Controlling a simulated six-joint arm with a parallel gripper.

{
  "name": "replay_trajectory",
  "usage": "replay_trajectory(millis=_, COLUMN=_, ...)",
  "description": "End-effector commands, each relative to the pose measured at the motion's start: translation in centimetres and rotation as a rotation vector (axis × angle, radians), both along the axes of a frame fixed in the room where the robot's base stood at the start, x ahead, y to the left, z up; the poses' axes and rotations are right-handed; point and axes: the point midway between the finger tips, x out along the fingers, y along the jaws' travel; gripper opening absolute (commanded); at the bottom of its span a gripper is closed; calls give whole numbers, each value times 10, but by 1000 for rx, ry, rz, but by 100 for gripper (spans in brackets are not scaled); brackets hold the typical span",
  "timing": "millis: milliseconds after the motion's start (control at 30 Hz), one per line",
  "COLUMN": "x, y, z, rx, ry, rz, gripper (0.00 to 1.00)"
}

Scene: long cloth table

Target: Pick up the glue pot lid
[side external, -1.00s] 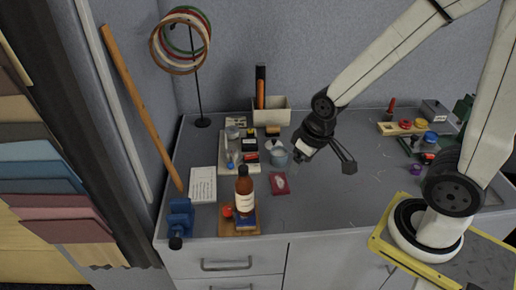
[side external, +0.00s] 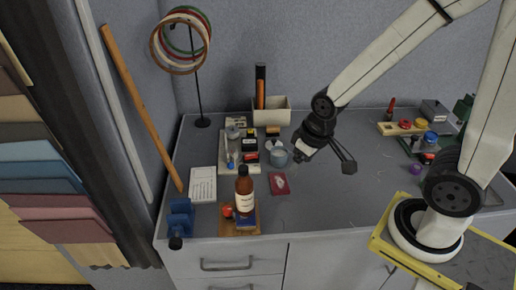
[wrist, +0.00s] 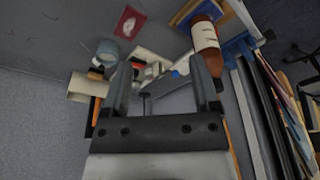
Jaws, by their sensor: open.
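A small blue-grey pot (side external: 279,158), which looks like the glue pot, stands on the table left of my gripper. A pale piece with a dark spot (side external: 271,146) shows at its back left; I cannot tell for sure whether this is the lid, or whether it rests on the pot. In the wrist view the pot (wrist: 107,51) is at the upper left, outside the fingers. My gripper (side external: 298,156) is tilted down to the left, close to the pot in the side view. Its fingers (wrist: 160,68) are apart with nothing held between them.
A brown bottle (side external: 244,190) stands on a wooden board at the front. A red card (side external: 279,183) lies in front of the pot. A tray of small items (side external: 234,165) and a white pad (side external: 203,185) are left. The table's middle right is clear.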

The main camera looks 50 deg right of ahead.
Motion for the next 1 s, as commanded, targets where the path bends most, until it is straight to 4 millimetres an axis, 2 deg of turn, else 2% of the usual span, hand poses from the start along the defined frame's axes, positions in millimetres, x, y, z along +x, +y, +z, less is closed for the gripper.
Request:
replay_trajectory(millis=100, x=0, y=0, z=0, rx=0, ry=0, rz=0, gripper=78)
replay_trajectory(millis=133, x=0, y=0, z=0, rx=0, ry=0, rz=0, gripper=81)
replay_trajectory(millis=200, x=0, y=0, z=0, rx=0, ry=0, rz=0, gripper=100)
replay_trajectory(millis=567, x=5, y=-2, z=0, rx=-2, ry=1, rz=6, gripper=100)
replay_trajectory(millis=767, x=30, y=-11, z=0, rx=-12, ry=14, rz=38, gripper=100)
replay_trajectory(millis=1000, x=85, y=-37, z=-6, rx=-32, ry=42, rz=121, gripper=100)
